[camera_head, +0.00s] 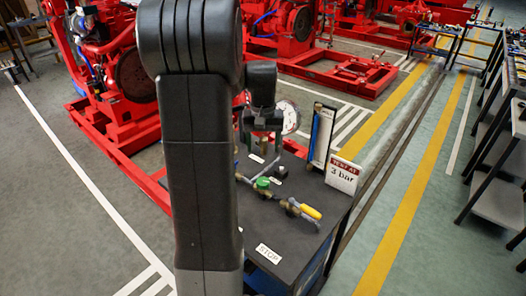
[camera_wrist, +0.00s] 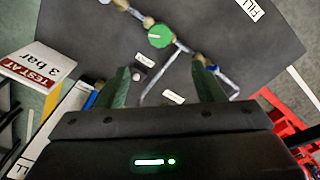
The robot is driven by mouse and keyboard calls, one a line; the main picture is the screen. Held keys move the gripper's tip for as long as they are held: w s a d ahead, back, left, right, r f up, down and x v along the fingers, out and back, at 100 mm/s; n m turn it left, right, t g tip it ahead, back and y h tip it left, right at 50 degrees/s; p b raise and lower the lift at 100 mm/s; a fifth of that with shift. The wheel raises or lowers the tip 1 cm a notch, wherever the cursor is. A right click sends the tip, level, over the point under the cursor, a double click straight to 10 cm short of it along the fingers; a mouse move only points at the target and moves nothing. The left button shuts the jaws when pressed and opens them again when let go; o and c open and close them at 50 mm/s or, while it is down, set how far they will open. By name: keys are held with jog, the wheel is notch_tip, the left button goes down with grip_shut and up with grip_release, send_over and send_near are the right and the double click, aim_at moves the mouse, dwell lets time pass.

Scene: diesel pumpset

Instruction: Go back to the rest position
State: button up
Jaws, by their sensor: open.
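My gripper (camera_wrist: 161,66) shows in the wrist view with its two dark fingers apart and nothing between them. It hangs over the grey bench top (camera_wrist: 232,32), pointing down towards a small pipe assembly with a green knob (camera_wrist: 160,36). In the head view my dark arm stands upright in the foreground, and my wrist is over the bench. The green knob (camera_head: 263,184) and a yellow-handled valve (camera_head: 310,211) lie on the bench below. The fingertips cannot be made out clearly in the head view.
A sign reading "TEST AT 3 bar" (camera_head: 342,175) and an upright panel with a blue strip (camera_head: 320,137) stand at the bench's right side. A round gauge (camera_head: 288,117) is close by my wrist. Red machines (camera_head: 125,85) stand behind.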

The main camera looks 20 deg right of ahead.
aim_at(263, 181)
dwell(0.3)
notch_tip(263, 181, down, 14)
jog(key=shift+r, duration=0.1)
dwell(0.5)
jog(key=shift+r, duration=0.1)
jog(key=shift+r, duration=0.3)
notch_tip(263, 181, up, 13)
notch_tip(263, 181, down, 14)
jog(key=shift+r, duration=0.1)
jog(key=m+p, duration=0.2)
jog(key=m, duration=0.4)
notch_tip(263, 181, up, 14)
jog(key=shift+b, duration=0.3)
